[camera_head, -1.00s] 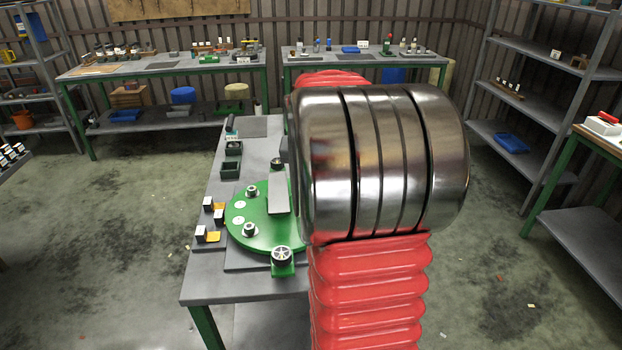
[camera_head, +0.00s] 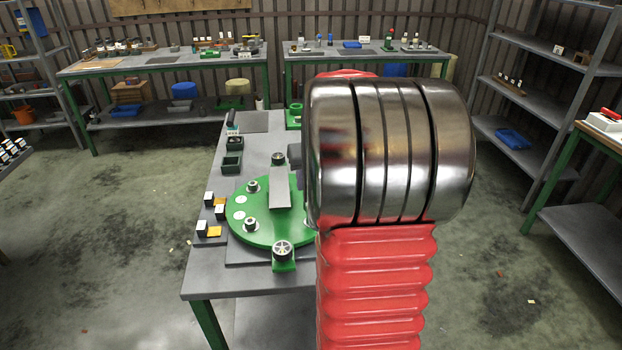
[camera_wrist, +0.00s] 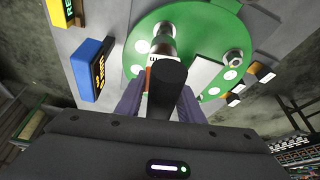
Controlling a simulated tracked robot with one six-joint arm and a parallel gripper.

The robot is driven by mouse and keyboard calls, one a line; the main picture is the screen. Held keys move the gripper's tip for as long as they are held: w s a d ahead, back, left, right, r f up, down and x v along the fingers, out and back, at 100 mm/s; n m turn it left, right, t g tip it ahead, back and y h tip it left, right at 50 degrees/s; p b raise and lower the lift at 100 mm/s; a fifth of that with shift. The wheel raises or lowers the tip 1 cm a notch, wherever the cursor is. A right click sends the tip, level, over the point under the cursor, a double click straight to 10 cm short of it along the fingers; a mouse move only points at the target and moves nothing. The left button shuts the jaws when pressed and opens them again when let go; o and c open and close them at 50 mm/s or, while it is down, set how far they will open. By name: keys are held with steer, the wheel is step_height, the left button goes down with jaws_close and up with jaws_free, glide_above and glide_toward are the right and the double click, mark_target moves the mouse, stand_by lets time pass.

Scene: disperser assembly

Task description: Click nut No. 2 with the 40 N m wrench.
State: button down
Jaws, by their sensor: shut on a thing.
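My gripper (camera_wrist: 158,104) is shut on the black handle of a wrench (camera_wrist: 168,76), seen nearly end-on in the wrist view. The wrench has an orange band and a partly hidden white label; a metal part shows beyond it, over the green round plate (camera_wrist: 136,82). I cannot tell whether it sits on a nut. Another nut (camera_wrist: 235,57) stands free on the plate. In the head view the plate (camera_head: 240,212) carries nuts at its left side (camera_head: 253,187) and (camera_head: 250,224). No nut numbers are readable. My arm hides the gripper and wrench there.
A blue block (camera_wrist: 92,70) with yellow lettering is left of the plate in the wrist view. Small white and yellow blocks (camera_head: 208,229) and dark open boxes (camera_head: 232,163) lie on the table (camera_head: 215,283). A grey flat bar (camera_head: 280,188) lies over the plate.

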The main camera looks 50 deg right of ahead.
steer(key=shift+w+f+n, duration=0.1)
steer(key=shift+f+n, duration=0.15)
steer(key=shift+n, duration=0.45)
steer(key=shift+a+f+n+t+y, duration=0.15)
steer(key=shift+n+y, duration=0.35)
steer(key=shift+n, duration=0.55)
steer(key=shift+a+f+n+t+y, duration=0.15)
steer(key=shift+n+y, duration=0.35)
steer(key=shift+n, duration=0.55)
steer(key=n, duration=0.1)
steer(key=n+y, duration=0.1)
steer(key=n, duration=0.2)
steer(key=shift+a+n+y, duration=0.25)
steer(key=shift+n+y, duration=0.05)
steer(key=shift+y, duration=0.1)
steer(key=n, duration=0.2)
steer(key=n+g+y, duration=0.1)
steer(key=n, duration=0.2)
steer(key=shift+a+f+n+g+y, duration=0.25)
steer(key=shift+a+n+g+y, duration=0.05)
steer(key=shift+y, duration=0.1)
steer(key=n, duration=0.2)
steer(key=n+g+y, duration=0.1)
steer(key=n, duration=0.1)
steer(key=shift+s+a+f, duration=0.15)
steer(key=shift+s, duration=0.25)
steer(key=shift+f, duration=1.6)
